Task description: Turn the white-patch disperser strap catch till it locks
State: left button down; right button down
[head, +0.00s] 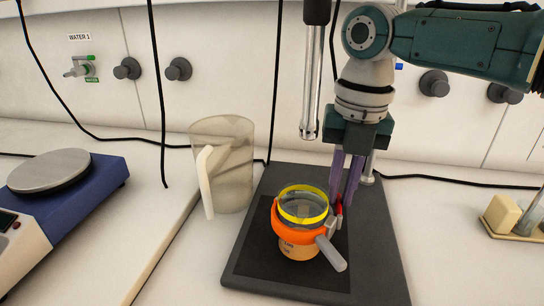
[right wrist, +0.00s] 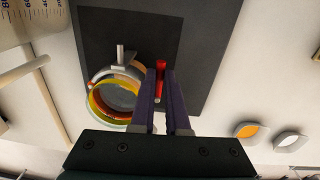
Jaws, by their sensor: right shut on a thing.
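A clear jar with a yellow rim (head: 303,207) stands on the dark disperser base plate (head: 376,262). An orange strap (head: 283,234) goes around it, and a grey lever (head: 331,254) sticks out at its front right. A small red catch piece (head: 339,206) is at the strap's right side; it also shows in the right wrist view (right wrist: 160,66). My right gripper (head: 341,200), with purple fingers, points down and is shut on the red catch piece, beside the jar. I cannot make out a white patch clearly. My left gripper is not in view.
A clear jug (head: 232,160) stands behind the jar to the left. The disperser's metal shaft (head: 310,100) hangs behind the jar, close to my right gripper. A blue and white hotplate (head: 75,205) is at far left. Black cables run across the wall and bench.

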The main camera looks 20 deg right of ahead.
jog(key=c, duration=0.9)
grip_release()
